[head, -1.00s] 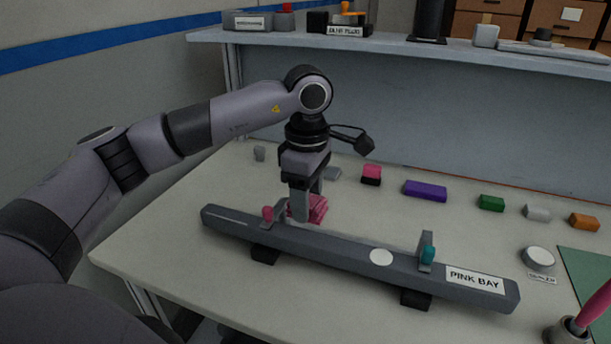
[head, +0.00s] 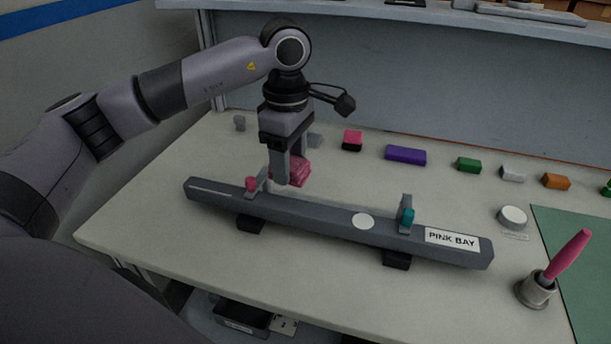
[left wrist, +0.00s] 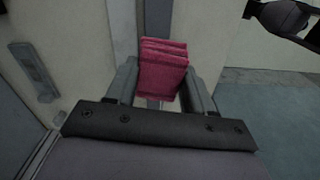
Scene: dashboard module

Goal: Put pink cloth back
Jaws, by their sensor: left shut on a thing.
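The pink cloth (head: 294,171) is a folded stack between the fingers of my left gripper (head: 289,178). In the left wrist view the cloth (left wrist: 163,68) sits between both fingers of the left gripper (left wrist: 160,90), which is shut on it. In the head view it is just behind the left part of the grey bar labelled PINK BAY (head: 330,220); I cannot tell whether it touches the table. My right gripper is not in view.
The bar carries a pink knob (head: 251,184) and a teal knob (head: 407,216) on upright brackets. Behind it stand a pink and black block (head: 352,140), a purple block (head: 405,155) and a green block (head: 469,165). A pink-handled tool (head: 567,256) stands in a holder at right.

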